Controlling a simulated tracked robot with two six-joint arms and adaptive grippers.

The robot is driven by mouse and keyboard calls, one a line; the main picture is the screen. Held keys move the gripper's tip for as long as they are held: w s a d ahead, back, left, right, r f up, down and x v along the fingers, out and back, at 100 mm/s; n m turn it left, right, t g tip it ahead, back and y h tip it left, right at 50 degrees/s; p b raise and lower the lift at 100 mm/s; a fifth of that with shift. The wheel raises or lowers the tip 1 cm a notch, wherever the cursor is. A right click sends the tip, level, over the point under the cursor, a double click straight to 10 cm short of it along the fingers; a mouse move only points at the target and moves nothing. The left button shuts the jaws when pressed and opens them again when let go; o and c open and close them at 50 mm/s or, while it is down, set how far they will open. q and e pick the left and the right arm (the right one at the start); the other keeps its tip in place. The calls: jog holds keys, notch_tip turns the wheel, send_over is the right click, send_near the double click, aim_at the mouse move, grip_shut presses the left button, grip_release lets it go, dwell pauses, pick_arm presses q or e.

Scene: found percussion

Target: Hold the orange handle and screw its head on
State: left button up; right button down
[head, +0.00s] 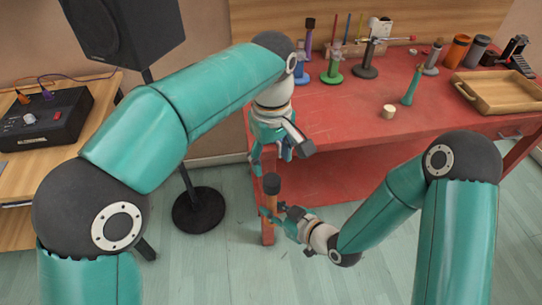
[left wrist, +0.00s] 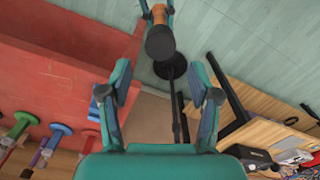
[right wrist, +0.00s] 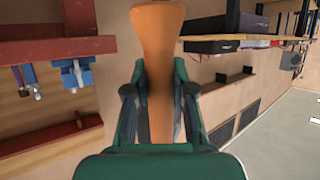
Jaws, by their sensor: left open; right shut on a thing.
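The orange handle (head: 272,200) stands roughly upright in front of the table's left edge, held in my right gripper (head: 272,211). A dark, wider head (head: 271,183) sits at its top; I cannot tell whether it is screwed tight. In the right wrist view the handle (right wrist: 157,40) lies between the shut fingers (right wrist: 158,80), its top cut off by the frame. My left gripper (head: 272,158) is open and empty just above the head. In the left wrist view the head (left wrist: 160,43) and handle (left wrist: 160,14) lie beyond the spread fingertips (left wrist: 160,72).
The red table (head: 340,120) bears a green tool (head: 411,86), a pale wooden cylinder (head: 389,111), several coloured stands at the back and a wooden tray (head: 498,92). A black speaker stand base (head: 198,210) is on the floor to the left. The table's front is mostly clear.

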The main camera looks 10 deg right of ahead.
aim_at(272, 179)
pick_arm(q)
jog(key=shift+f, duration=4)
grip_shut()
jog(key=m, duration=0.4)
jog(key=shift+m, duration=0.4)
jog(key=m, duration=1.3)
jog(key=shift+o, duration=0.4)
grip_release()
